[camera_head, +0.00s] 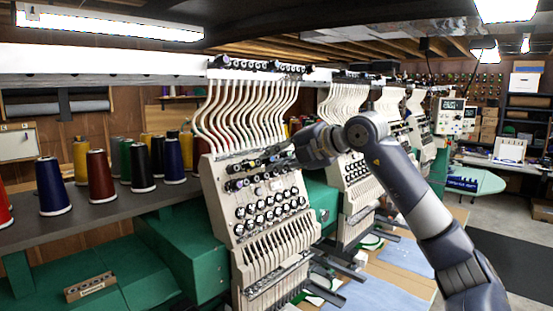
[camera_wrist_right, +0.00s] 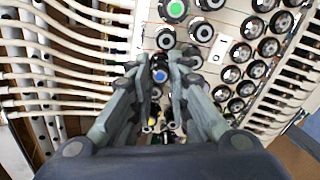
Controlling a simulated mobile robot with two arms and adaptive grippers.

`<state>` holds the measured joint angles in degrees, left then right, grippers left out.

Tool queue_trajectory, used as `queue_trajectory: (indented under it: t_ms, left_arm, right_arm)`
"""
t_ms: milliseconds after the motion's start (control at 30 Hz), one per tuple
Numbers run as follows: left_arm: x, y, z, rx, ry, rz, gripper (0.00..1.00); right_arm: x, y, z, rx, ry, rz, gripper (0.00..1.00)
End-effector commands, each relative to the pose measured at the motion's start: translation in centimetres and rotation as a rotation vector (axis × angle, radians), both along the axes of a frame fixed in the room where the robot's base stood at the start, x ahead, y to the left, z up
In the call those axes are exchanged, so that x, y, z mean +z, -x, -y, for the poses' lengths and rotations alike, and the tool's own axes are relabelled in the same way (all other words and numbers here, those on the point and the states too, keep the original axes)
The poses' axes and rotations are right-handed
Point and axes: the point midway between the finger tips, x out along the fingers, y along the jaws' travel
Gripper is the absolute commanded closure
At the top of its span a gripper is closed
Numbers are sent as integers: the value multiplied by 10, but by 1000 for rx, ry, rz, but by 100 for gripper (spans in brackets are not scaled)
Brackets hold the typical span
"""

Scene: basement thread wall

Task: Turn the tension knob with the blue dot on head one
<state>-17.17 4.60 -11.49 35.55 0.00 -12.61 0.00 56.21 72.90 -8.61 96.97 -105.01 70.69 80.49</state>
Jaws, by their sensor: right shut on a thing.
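The tension knob with the blue dot (camera_wrist_right: 160,76) sits between the two fingers of my right gripper (camera_wrist_right: 160,64) in the right wrist view. The fingers are shut on it from both sides. In the head view my right gripper (camera_head: 290,156) reaches in from the right to the upper knob row of the nearest embroidery head (camera_head: 222,205). The blue dot is too small to make out there. A knob with a green dot (camera_wrist_right: 176,9) stands beyond the fingertips in the wrist view. My left gripper is not in view.
White thread tubes (camera_head: 240,110) rise just above the knobs. Plain black and silver tension knobs (camera_head: 262,217) fill the rows below. Thread cones (camera_head: 99,176) stand on a shelf at the left. More heads (camera_head: 357,187) stand behind my right arm.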

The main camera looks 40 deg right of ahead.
Motion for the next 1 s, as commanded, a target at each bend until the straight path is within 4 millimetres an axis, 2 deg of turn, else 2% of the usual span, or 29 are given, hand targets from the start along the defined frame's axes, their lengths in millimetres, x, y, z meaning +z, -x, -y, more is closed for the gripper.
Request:
queue_trajectory:
  t_ms: [200, 500, 1000]
  left_arm:
    - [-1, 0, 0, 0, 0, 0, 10]
    - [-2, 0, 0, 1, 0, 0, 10]
    - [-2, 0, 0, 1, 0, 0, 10]
  right_arm:
    - [0, 0, 0, -69, -175, -15, 100]
    - [0, 0, 0, -137, -351, -31, 100]
    - [0, 0, 0, -171, -439, -39, 100]
